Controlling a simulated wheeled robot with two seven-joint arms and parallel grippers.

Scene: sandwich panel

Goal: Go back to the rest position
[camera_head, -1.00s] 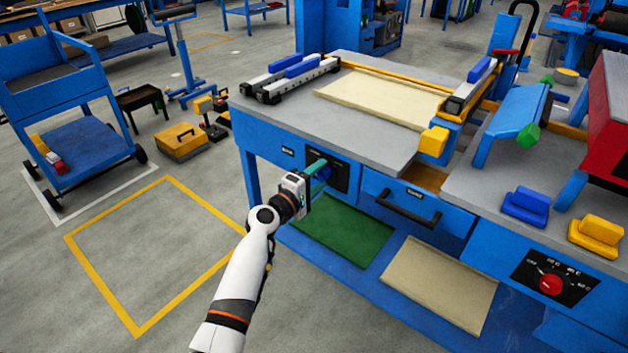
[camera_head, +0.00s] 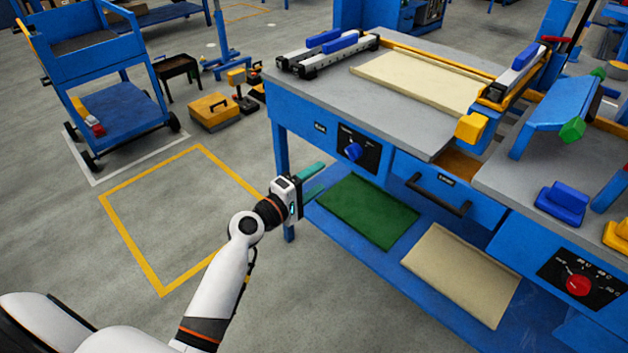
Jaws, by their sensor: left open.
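My left gripper (camera_head: 314,182) is open and empty, its two teal fingers apart. It hangs in front of the workbench (camera_head: 420,140), below and to the left of the blue knob (camera_head: 353,152) on the black control panel (camera_head: 358,147). In the picture there is a gap between the fingers and the knob. My white left arm comes in from the lower left. My right gripper is not in view.
A green sheet (camera_head: 367,210) and a beige sheet (camera_head: 461,273) lie on the bench's lower shelf. A drawer with a dark handle (camera_head: 438,196) is right of the panel. A blue cart (camera_head: 120,110) stands left. The yellow-outlined floor area (camera_head: 150,279) is clear.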

